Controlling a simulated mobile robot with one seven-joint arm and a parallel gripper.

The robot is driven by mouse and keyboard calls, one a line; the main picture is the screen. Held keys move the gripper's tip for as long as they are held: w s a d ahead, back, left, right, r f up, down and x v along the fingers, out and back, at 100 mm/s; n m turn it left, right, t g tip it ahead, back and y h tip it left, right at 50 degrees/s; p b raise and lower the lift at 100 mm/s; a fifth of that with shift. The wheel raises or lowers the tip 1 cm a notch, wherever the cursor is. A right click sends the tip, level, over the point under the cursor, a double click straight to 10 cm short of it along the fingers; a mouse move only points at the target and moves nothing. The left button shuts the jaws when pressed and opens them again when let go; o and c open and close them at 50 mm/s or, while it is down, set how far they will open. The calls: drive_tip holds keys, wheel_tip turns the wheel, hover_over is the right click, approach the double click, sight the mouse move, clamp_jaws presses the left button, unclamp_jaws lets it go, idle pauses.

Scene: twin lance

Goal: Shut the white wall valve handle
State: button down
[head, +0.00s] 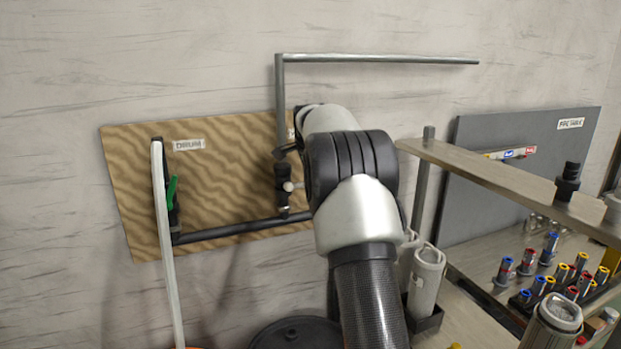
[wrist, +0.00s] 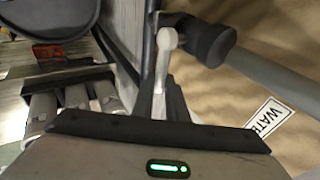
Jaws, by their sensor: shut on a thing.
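The white valve handle (wrist: 164,48) shows in the wrist view as a slim lever with a rounded end. My gripper (wrist: 163,92) is shut on this handle, with a dark finger on each side and the rounded end showing beyond them. The wall valve (head: 283,188) is a dark body on the patterned board in the head view, with a small pale part of the handle (head: 289,186) at its right. My arm hides the gripper and the rest of the handle there.
A green-handled valve (head: 173,192) with a pale hose (head: 163,240) is at the left, under a DRUM label (head: 188,145). A grey pipe (head: 281,100) rises above the white-handled valve. A shelf (head: 490,180) and several coloured fittings crowd the right.

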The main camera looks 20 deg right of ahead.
drive_tip(key=c, duration=1.7)
unclamp_jaws()
drive_tip(key=shift+c, duration=0.2)
drive_tip(key=b+v, duration=0.1)
drive_tip(key=v, duration=1.6)
drive_tip(key=shift+s+b, duration=0.2)
drive_tip(key=shift+b, duration=0.15)
drive_tip(key=shift+r, duration=0.15)
